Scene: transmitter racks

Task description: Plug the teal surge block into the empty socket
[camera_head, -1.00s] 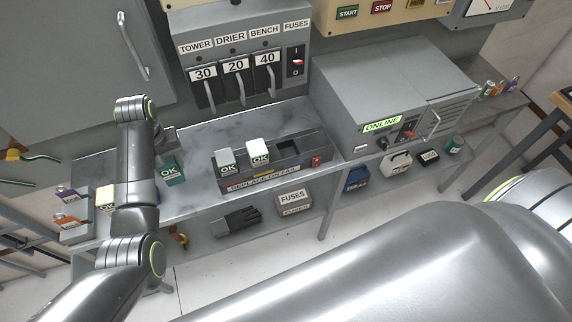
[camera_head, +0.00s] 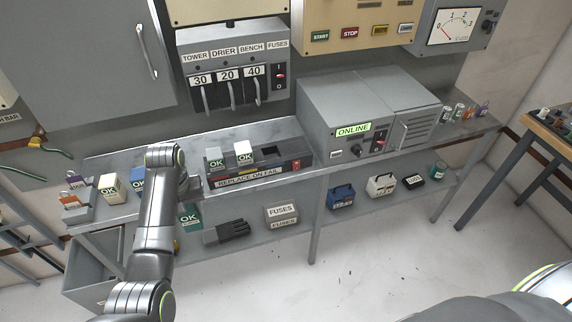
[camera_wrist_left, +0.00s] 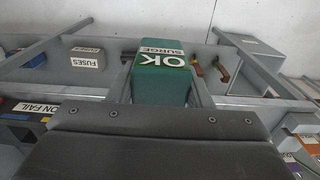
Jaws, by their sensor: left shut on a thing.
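The teal surge block (camera_head: 189,217), marked OK, is in my left gripper (camera_head: 190,198). It appears in front of the bench's front edge, left of the socket rack. In the left wrist view the block (camera_wrist_left: 160,78) shows its OK SURGE label, between the fingers. The empty socket (camera_head: 273,151) is a dark opening toward the right of the rack (camera_head: 250,177) labelled REPLACE ON FAIL. A grey block (camera_head: 214,158) and a white block (camera_head: 244,152) stand left of it. My arm hides part of the gripper. My right gripper is not in view.
Purple (camera_head: 76,182), cream (camera_head: 110,187) and blue (camera_head: 138,178) blocks stand at the bench's left end. A grey ONLINE cabinet (camera_head: 345,100) stands right of the rack.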

